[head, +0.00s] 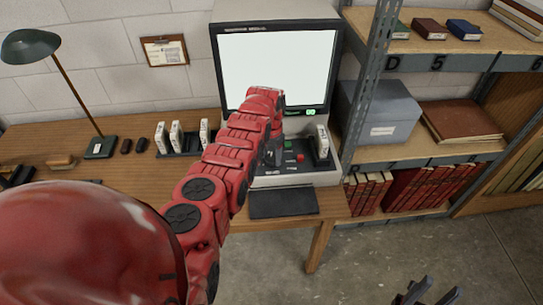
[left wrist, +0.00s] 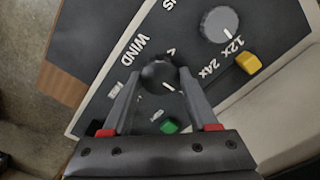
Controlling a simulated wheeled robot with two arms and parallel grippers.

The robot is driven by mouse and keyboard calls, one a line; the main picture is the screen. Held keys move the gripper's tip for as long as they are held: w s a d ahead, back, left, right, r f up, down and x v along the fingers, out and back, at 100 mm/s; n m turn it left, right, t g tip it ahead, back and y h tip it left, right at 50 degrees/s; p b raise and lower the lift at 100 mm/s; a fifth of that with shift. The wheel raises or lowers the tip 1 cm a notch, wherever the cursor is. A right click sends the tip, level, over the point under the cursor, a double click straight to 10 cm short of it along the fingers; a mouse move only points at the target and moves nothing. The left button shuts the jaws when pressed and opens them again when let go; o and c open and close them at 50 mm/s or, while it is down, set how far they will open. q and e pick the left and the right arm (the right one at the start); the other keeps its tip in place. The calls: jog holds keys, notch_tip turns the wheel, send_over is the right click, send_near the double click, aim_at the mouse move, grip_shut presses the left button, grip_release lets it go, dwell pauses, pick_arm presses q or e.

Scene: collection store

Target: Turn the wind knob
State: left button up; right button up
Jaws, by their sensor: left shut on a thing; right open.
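The wind knob (left wrist: 157,75) is a dark round knob with a small white mark, beside the printed word WIND on the machine's dark panel in the left wrist view. My left gripper (left wrist: 156,84) is shut on it, with one finger on each side. In the head view my left gripper (head: 272,152) is at the reader machine's (head: 329,170) control panel, and my red arm hides most of the panel around it. I cannot make out the knob there. My right gripper (head: 428,291) is open and empty over the floor at the lower right.
A grey zoom knob (left wrist: 219,24), a yellow button (left wrist: 248,63) and a green button (left wrist: 169,126) are near the wind knob. A lit screen (head: 277,68) stands above the panel. A metal shelf (head: 444,54) stands close at right. The desk (head: 125,180) carries small boxes and a lamp.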

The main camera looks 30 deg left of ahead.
pick_arm(q)
jog(key=shift+m, duration=0.3)
jog(key=m, duration=0.2)
jog(key=shift+m+b, duration=0.3)
jog(key=shift+b, duration=0.05)
jog(key=m+b, duration=0.1)
jog(key=m, duration=0.3)
jog(key=shift+a+m, duration=0.1)
jog(key=shift+m, duration=0.2)
jog(key=m+b, duration=0.1)
jog(key=m, duration=0.1)
jog(key=shift+m, duration=0.3)
jog(key=shift+f+m+b, duration=0.1)
jog(key=shift+m+b, duration=0.5)
jog(key=shift+m, duration=0.4)
jog(key=m+b, duration=0.4)
jog(key=m, duration=0.2)
jog(key=shift+b, duration=0.35)
jog(key=m+b, duration=0.3)
jog(key=m, duration=0.1)
jog(key=shift+m+b, duration=0.5)
jog(key=shift+m, duration=0.2)
